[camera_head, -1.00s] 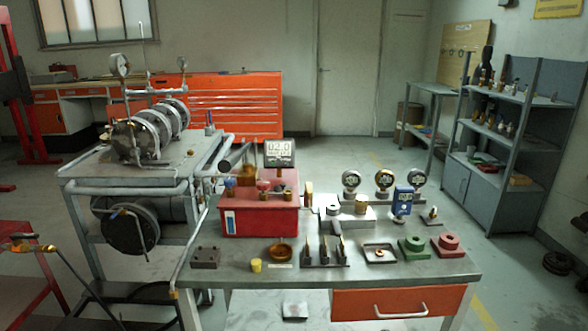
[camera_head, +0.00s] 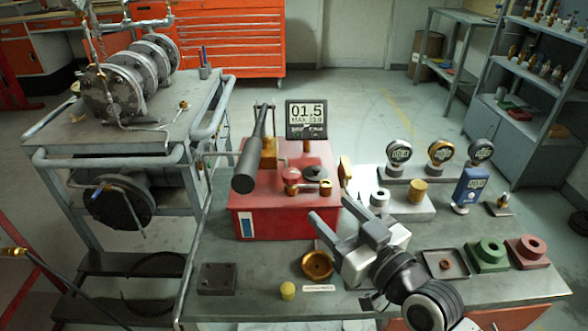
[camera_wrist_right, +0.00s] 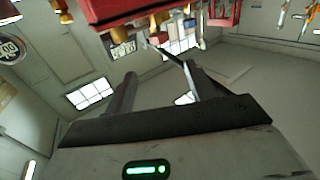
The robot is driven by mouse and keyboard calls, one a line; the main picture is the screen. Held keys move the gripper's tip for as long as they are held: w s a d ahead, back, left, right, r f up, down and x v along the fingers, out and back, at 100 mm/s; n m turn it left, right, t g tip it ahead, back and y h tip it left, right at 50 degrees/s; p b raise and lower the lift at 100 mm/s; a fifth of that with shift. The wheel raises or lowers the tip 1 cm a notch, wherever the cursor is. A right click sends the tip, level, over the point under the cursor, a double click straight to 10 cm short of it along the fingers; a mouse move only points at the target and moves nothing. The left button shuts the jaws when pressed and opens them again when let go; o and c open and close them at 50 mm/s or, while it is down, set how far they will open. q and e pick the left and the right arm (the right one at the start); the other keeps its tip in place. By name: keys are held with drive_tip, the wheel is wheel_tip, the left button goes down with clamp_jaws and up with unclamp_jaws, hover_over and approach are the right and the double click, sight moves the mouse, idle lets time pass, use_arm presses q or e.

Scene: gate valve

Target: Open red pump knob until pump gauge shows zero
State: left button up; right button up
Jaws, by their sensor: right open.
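The red pump (camera_head: 262,222) sits on the bench with a black lever handle (camera_head: 246,168) on top. The red knob (camera_head: 291,176) is on the pump top, beside a dark round cap (camera_head: 312,173). The pump gauge (camera_head: 306,115) behind it reads 01.5. My right gripper (camera_head: 336,212) comes in from the lower right, open and empty. Its fingertips are near the pump's right side, in front of and below the knob, and apart from it. In the right wrist view, the fingers (camera_wrist_right: 158,85) are spread below the red pump body (camera_wrist_right: 130,8). My left gripper is not in view.
A brass fitting (camera_head: 345,172) stands at the pump's right edge. Several round gauges, one of them (camera_head: 398,153), and a blue meter (camera_head: 468,188) stand at the bench's right. A brass dish (camera_head: 317,266) and a dark block (camera_head: 217,279) lie in front. A flanged steel assembly (camera_head: 110,92) stands left.

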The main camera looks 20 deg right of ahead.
sight(296, 177)
drive_tip(key=p+x, duration=0.1)
drive_tip(key=x, duration=1)
drive_tip(key=shift+w+f, duration=0.15)
drive_tip(key=shift+w, duration=0.2)
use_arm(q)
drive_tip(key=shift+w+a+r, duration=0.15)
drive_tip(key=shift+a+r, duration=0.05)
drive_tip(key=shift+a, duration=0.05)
use_arm(e)
drive_tip(key=shift+w+a, duration=0.2)
drive_tip(key=shift+w, duration=0.25)
